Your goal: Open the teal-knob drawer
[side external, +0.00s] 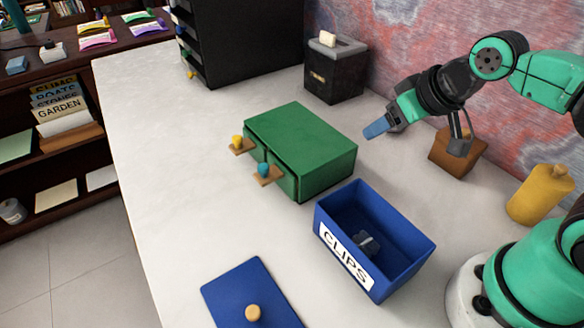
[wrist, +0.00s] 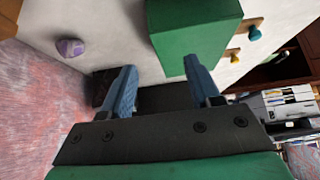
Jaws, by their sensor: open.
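A green cabinet (side external: 302,145) stands on the pale desktop with two small drawers side by side on its left face. The teal knob (side external: 264,169) sits on a wooden ledge on the nearer drawer front. The yellow knob (side external: 237,141) sits on the other. Both drawers look shut or nearly so. My gripper (side external: 377,129) is open and empty, in the air to the right of the cabinet, on the side away from the knobs. In the wrist view my open fingers (wrist: 158,70) show below the green cabinet (wrist: 192,22), with the teal knob (wrist: 254,33) at upper right.
A blue CLIPS bin (side external: 402,277) with a dark item inside stands in front of the cabinet. A blue lid (side external: 236,289) lies nearby. A black box (side external: 336,76), brown block (side external: 450,158) and yellow bottle (side external: 541,194) stand along the wall. The desktop left of the knobs is clear.

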